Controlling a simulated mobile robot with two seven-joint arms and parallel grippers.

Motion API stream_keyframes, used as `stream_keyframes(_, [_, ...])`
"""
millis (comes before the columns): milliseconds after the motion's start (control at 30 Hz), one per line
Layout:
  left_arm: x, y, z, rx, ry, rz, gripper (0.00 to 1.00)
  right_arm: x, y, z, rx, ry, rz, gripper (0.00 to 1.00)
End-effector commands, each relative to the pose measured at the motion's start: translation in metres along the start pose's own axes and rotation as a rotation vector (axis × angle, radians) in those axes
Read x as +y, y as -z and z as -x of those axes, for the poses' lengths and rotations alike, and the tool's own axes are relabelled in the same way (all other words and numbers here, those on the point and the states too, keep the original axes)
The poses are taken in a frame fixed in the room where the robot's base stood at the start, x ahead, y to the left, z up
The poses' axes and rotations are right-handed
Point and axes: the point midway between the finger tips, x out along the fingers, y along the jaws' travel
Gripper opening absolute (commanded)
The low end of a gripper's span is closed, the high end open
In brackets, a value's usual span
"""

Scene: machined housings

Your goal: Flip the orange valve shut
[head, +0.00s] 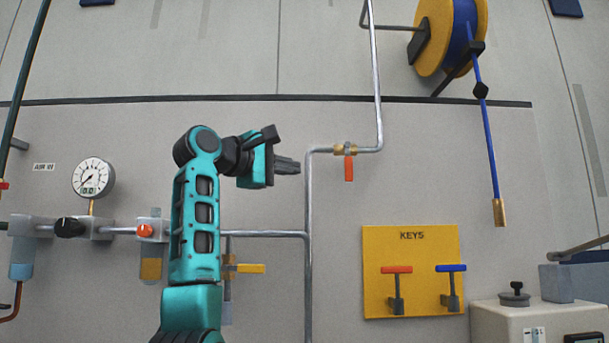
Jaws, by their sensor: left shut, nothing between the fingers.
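The orange valve (349,168) sits on a short level stretch of grey pipe in the middle of the wall, with a brass body. Its flat orange handle hangs straight down, across the line of that pipe. My left gripper (288,165) is to the left of the valve, at about handle height in the picture. Its fingers are shut and empty, pointing right toward the upright pipe, with a visible gap to the handle. My right gripper is not in view.
A pipe (308,260) runs upright between gripper and valve in the picture. A yellow-handled valve (250,268) is lower left. A yellow KEYS board (412,250) holds an orange and a blue T-shaped key. A pressure gauge (93,177) and blue hose reel (464,25) are on the wall.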

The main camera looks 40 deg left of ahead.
Motion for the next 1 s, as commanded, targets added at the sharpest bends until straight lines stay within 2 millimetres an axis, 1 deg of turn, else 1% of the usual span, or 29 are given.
stream_keyframes(33, [0.0, 0.0, 0.007, 0.0, -0.002, -0.001, 0.0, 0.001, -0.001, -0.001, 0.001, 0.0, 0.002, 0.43])
stream_keyframes(100, [0.001, 0.0, 0.013, 0.0, 0.0, -0.001, 0.0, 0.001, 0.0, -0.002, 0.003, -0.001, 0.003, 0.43])
stream_keyframes(200, [0.001, 0.0, 0.018, 0.0, 0.0, 0.0, 0.0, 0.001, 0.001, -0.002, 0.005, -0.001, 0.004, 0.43])
stream_keyframes(800, [0.002, 0.0, 0.019, -0.001, 0.0, 0.0, 0.0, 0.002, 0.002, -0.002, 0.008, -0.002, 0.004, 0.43])
stream_keyframes(867, [0.005, 0.0, 0.019, -0.001, 0.0, 0.0, 0.0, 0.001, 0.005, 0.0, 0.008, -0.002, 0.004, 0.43])
stream_keyframes(900, [0.01, -0.001, 0.019, -0.001, 0.0, 0.0, 0.0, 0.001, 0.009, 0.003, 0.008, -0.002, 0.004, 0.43])
stream_keyframes(967, [0.021, -0.001, 0.019, -0.001, 0.0, 0.0, 0.0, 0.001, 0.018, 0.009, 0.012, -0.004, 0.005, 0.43])
stream_keyframes(1000, [0.031, -0.001, 0.018, -0.001, 0.0, 0.0, 0.0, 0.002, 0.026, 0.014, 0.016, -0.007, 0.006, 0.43])
